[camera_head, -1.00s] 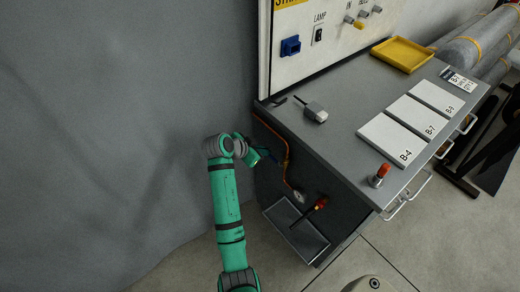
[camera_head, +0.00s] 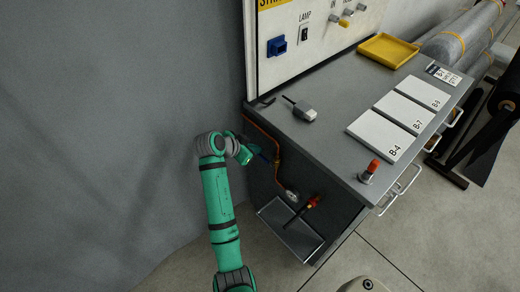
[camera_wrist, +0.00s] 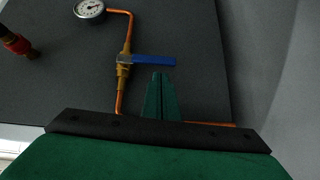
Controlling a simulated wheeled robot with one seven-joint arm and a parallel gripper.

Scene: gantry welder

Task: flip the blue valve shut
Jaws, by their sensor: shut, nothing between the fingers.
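The blue valve handle (camera_wrist: 160,60) sits on a brass valve body (camera_wrist: 123,70) in a copper pipe. In the wrist view the handle points right, crosswise to the pipe. My gripper (camera_wrist: 161,76) is shut and empty. Its tips are just below the handle in that view; I cannot tell whether they touch it. In the head view, my gripper (camera_head: 246,156) is at the side of the grey cabinet, left of the copper pipe (camera_head: 277,155). The handle is small and dark there, partly behind my gripper.
A round gauge (camera_wrist: 89,9) ends the pipe, with a red fitting (camera_wrist: 18,44) beyond it. A grey tray (camera_head: 290,230) sits low by the cabinet. The cabinet top (camera_head: 325,150) holds a grey tool (camera_head: 304,111), white panels and a yellow tray (camera_head: 362,45). A grey curtain hangs left.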

